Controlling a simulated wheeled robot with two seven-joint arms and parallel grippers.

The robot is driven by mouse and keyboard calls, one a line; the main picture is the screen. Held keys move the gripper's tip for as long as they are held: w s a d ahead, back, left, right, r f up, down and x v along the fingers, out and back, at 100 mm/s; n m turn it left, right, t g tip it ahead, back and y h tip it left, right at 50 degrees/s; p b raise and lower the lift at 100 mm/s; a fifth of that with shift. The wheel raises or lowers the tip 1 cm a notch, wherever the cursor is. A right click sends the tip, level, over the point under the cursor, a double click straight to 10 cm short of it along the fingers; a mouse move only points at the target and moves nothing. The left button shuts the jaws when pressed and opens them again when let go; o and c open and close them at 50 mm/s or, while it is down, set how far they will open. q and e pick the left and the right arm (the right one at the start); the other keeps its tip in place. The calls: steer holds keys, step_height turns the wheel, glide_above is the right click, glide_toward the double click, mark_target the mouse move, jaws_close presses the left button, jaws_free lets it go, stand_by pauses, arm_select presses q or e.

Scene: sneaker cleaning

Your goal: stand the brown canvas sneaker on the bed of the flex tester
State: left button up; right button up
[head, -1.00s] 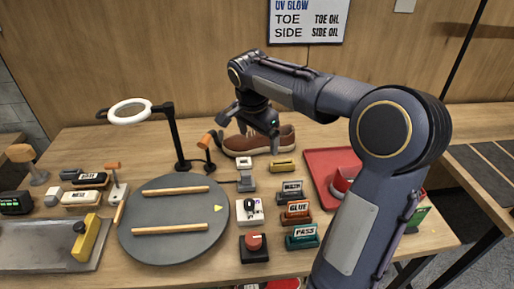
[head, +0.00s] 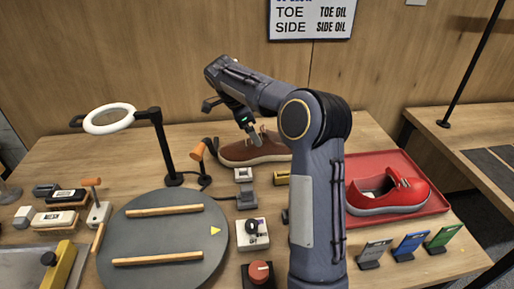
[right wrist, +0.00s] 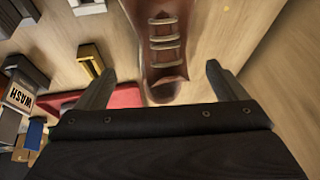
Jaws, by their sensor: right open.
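The brown canvas sneaker (head: 235,153) lies at the back of the table, partly hidden by my right gripper (head: 254,138). In the right wrist view the sneaker (right wrist: 163,60) shows its laces and tongue between the spread fingers of my right gripper (right wrist: 158,71). This gripper is open and empty, just above the shoe; I cannot tell whether it touches. A flat grey metal bed (head: 22,258) with a yellow bar (head: 62,268) is cut off at the front left. It may be the flex tester. My left gripper is not in view.
A grey turntable (head: 160,232) with wooden bars lies front left of the sneaker. A ring lamp (head: 110,118) stands behind it. A red sneaker (head: 385,197) sits on a red tray (head: 432,196) at right. Small blocks and a red-button box (head: 258,272) fill the middle.

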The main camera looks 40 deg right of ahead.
mark_target(260, 131)
steer(key=x, duration=0.8)
steer(key=shift+w, duration=0.3)
steer(key=shift+r, duration=0.15)
steer(key=c, duration=1.4)
steer(key=shift+r+p, duration=0.5)
steer(key=shift+p, duration=0.1)
step_height(260, 131, up, 2)
steer(key=shift+r+p, duration=0.15)
steer(key=shift+p, duration=0.6)
steer(key=s+a+r, duration=0.1)
steer(key=r, duration=0.1)
steer(key=s+a+r, duration=0.2)
steer(key=r, duration=0.1)
steer(key=shift+s+a+r, duration=0.15)
steer(key=shift+s+r, duration=0.1)
steer(key=shift+r, duration=0.1)
steer(key=s+a+r+b, duration=0.2)
steer(key=s+a+r, duration=0.2)
steer(key=s+a, duration=0.2)
steer(key=shift+s, duration=0.5)
